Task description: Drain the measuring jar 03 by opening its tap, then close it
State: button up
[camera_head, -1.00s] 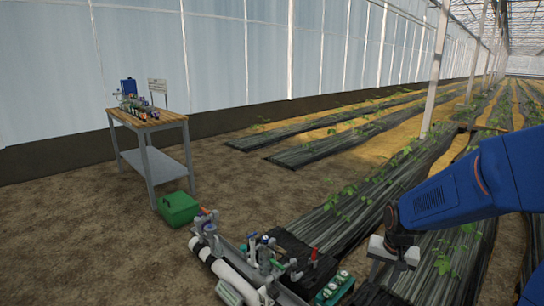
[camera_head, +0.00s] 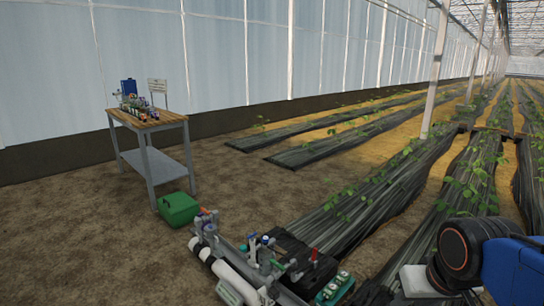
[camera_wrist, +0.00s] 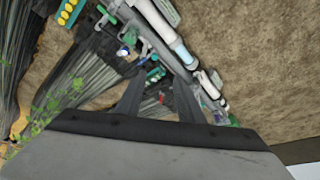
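The fertigation skid (camera_head: 235,275) stands low at the bottom centre of the head view, with white pipes and several small valve handles in blue, red and orange. It also shows in the wrist view (camera_wrist: 172,45), running diagonally beyond the fingers. I cannot tell jar 03 or its tap from the other fittings; no label is readable. My gripper (camera_wrist: 158,98) shows two dark fingers spread apart, with nothing held between them. The skid's fittings lie behind the gap, at some distance. In the head view my wrist is at the lower right, and the fingertips are not visible.
A green box (camera_head: 178,209) stands on the soil left of the skid. Behind it is a workbench (camera_head: 150,122) carrying small items. A teal tray of small bottles (camera_head: 335,288) sits at the skid's right end. Black-covered plant rows (camera_head: 370,215) run along the right; the soil at left is open.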

jog(key=shift+s+a+r+n, duration=0.1)
jog(key=shift+s+r+n, duration=0.05)
jog(key=shift+s, duration=0.65)
jog(key=shift+s+a+r+n, duration=0.1)
jog(key=shift+s+r+n, duration=0.05)
jog(key=shift+s, duration=0.65)
jog(key=shift+c, duration=0.6)
jog(key=w+d+f+m+g, duration=0.25)
jog(key=w+f, duration=0.35)
jog(key=w, duration=0.6)
jog(key=w+d+f+m+g, duration=0.1)
jog(key=w+d+f+m, duration=0.4)
jog(key=w, duration=0.7)
jog(key=w+d+f+m, duration=0.2)
jog(key=w+f, duration=0.5)
jog(key=f, duration=0.6)
jog(key=shift+n+g, duration=0.25)
jog(key=shift+g, duration=0.2)
jog(key=f, duration=1.6)
jog(key=shift+w+f, duration=0.2)
jog(key=shift+f, duration=0.2)
grip_shut()
